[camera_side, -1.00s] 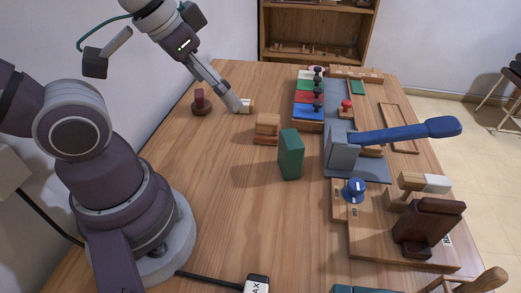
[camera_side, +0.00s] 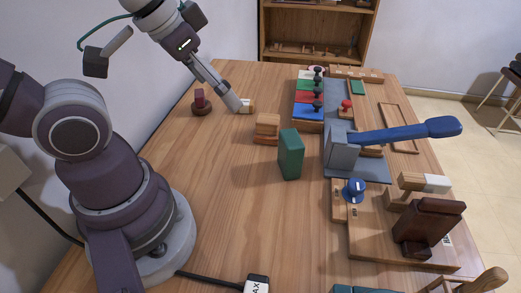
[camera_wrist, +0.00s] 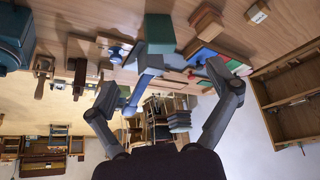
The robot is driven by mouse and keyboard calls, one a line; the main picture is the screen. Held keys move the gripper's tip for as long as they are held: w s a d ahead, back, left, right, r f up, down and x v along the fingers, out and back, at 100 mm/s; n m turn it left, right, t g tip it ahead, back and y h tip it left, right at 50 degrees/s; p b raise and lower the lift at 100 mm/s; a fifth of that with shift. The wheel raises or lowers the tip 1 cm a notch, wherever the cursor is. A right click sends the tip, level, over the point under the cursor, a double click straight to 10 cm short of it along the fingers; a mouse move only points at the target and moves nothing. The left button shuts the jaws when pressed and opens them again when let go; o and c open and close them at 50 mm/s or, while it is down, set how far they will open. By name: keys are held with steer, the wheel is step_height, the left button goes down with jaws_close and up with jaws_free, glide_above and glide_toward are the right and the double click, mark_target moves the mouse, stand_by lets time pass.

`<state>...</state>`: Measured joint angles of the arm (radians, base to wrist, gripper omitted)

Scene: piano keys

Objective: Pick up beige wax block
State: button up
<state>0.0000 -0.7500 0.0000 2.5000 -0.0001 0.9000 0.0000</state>
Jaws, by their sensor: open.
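The beige wax block (camera_side: 248,105) is a small pale block on the far left part of the table in the side view. It also shows at the top right of the wrist view (camera_wrist: 257,12), with a dark mark on one face. The block lies outside the fingers there, up and to the right. I cannot tell whether a finger touches it.
A round dark stand with a red piece (camera_side: 201,103) is left of the block. Stacked wooden blocks (camera_side: 267,125) and a green block (camera_side: 291,155) stand nearer the camera. A grey block with a blue lever (camera_side: 405,131) is on the right.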

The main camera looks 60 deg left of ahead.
steer(key=n+g+y, duration=0.3)
steer(key=n+y, duration=0.1)
steer(key=n, duration=0.6)
glide_above(245, 102)
steer(key=s+d, duration=0.2)
step_height(245, 102, down, 11)
steer(key=x, duration=0.6)
steer(key=d+x, duration=0.1)
steer(key=x, duration=0.3)
steer(key=shift+s+d+f, duration=0.1)
steer(key=shift+d+f, duration=0.05)
steer(key=shift+f, duration=0.1)
steer(key=shift+h, duration=0.3)
steer(key=c, duration=1.2)
steer(key=shift+c, duration=0.2)
